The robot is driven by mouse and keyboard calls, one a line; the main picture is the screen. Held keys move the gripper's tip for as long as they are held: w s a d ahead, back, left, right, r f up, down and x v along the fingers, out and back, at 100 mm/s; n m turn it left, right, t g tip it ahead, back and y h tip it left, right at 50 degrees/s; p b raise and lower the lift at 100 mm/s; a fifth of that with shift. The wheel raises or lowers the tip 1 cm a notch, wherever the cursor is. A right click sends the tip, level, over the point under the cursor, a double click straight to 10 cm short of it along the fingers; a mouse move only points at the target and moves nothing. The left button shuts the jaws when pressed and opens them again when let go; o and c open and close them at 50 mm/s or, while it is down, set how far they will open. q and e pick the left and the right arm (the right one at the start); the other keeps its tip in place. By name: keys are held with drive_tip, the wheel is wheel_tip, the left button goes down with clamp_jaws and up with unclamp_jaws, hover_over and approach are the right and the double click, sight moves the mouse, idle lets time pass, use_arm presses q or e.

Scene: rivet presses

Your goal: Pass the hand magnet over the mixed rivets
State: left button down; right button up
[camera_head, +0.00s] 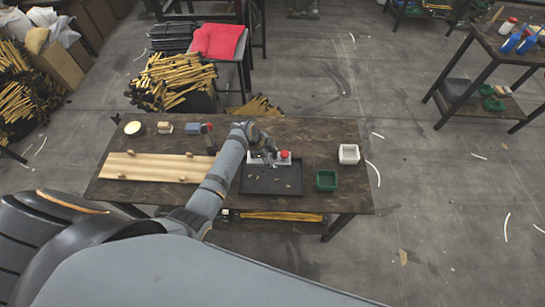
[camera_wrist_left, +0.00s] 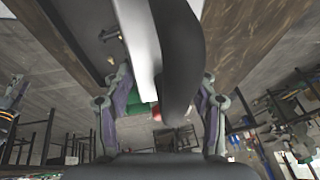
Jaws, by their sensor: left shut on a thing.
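My left gripper (camera_head: 267,156) is over the back part of a dark tray (camera_head: 255,189) on the workbench. It is shut on the hand magnet (camera_head: 283,161), a white bar with a red end. In the left wrist view, the magnet's white bar (camera_wrist_left: 138,35) and a black curved handle (camera_wrist_left: 180,60) lie between the fingers (camera_wrist_left: 160,105). Small rivets (camera_head: 277,181) lie loose in the tray in front of the magnet, and a few show in the wrist view (camera_wrist_left: 110,34). I cannot tell whether any rivet clings to the magnet. My right gripper is out of view.
A green bin (camera_head: 326,181) stands right of the tray, with a white bin (camera_head: 348,154) behind it. A pale wooden board (camera_head: 150,167) lies at the left. A blue box (camera_head: 193,128), a tan block (camera_head: 165,128) and a round disc (camera_head: 133,128) line the back edge.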

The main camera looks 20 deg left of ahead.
use_arm(q)
wheel_tip(320, 180, down, 6)
drive_tip(key=b, duration=0.5)
drive_tip(key=shift+w+f, duration=0.1)
drive_tip(key=shift+f, duration=0.15)
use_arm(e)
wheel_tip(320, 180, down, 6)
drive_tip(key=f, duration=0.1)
use_arm(q)
drive_tip(key=shift+s+d+r+p, duration=0.2)
drive_tip(key=shift+s+r+p, duration=0.4)
drive_tip(key=shift+p, duration=0.15)
drive_tip(key=s, duration=0.1)
drive_tip(key=s+d+p, duration=0.1)
drive_tip(key=s, duration=0.1)
drive_tip(key=s+p, duration=0.1)
drive_tip(key=s, duration=0.1)
drive_tip(key=shift+s+d, duration=0.2)
drive_tip(key=shift+d, duration=0.05)
wheel_tip(320, 180, up, 8)
drive_tip(key=p, duration=0.9)
drive_tip(key=shift+r, duration=0.2)
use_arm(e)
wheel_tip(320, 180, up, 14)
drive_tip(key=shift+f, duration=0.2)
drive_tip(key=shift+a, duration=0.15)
